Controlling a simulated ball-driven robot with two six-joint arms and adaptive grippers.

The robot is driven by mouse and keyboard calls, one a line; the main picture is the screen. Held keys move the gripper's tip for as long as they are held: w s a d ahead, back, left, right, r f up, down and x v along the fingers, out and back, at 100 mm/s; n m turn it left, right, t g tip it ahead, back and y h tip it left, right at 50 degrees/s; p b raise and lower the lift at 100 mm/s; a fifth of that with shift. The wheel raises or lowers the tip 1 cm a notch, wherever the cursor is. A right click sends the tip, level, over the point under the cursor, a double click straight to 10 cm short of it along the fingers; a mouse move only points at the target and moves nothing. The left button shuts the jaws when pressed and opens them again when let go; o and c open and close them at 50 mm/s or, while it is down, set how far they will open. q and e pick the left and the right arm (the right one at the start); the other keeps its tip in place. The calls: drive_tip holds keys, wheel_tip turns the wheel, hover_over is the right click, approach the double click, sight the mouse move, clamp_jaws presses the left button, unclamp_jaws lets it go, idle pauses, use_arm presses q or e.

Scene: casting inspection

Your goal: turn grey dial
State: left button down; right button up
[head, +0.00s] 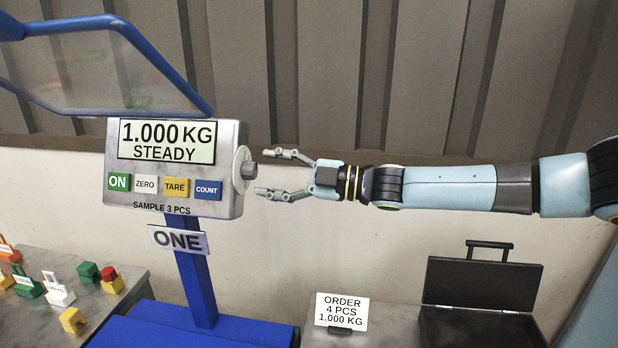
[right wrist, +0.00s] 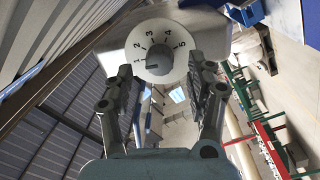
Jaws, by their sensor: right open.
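The grey dial (head: 248,170) sticks out of the right side of the scale's display box (head: 225,150). In the right wrist view the dial (right wrist: 159,60) sits at the centre of a white plate (right wrist: 150,35) numbered 1 to 5. A dark mark on it seems to point down-left, near the 1. My right gripper (head: 267,172) is open and empty, just right of the dial, with one finger above its level and one below. In the right wrist view the fingers (right wrist: 157,85) stand to either side below the dial, apart from it. My left gripper is not in view.
The display reads 1.000 KG STEADY above several buttons. A blue-framed clear panel (head: 120,105) hangs at upper left. A blue post (head: 195,285) carries the box. Coloured castings lie on a table (head: 60,262) at left. An open black case (head: 480,285) and an order card (head: 341,312) stand below my arm.

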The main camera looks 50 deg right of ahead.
drive_tip(key=v, duration=0.9)
drive_tip(key=shift+s+d, duration=0.2)
drive_tip(key=shift+s, duration=0.1)
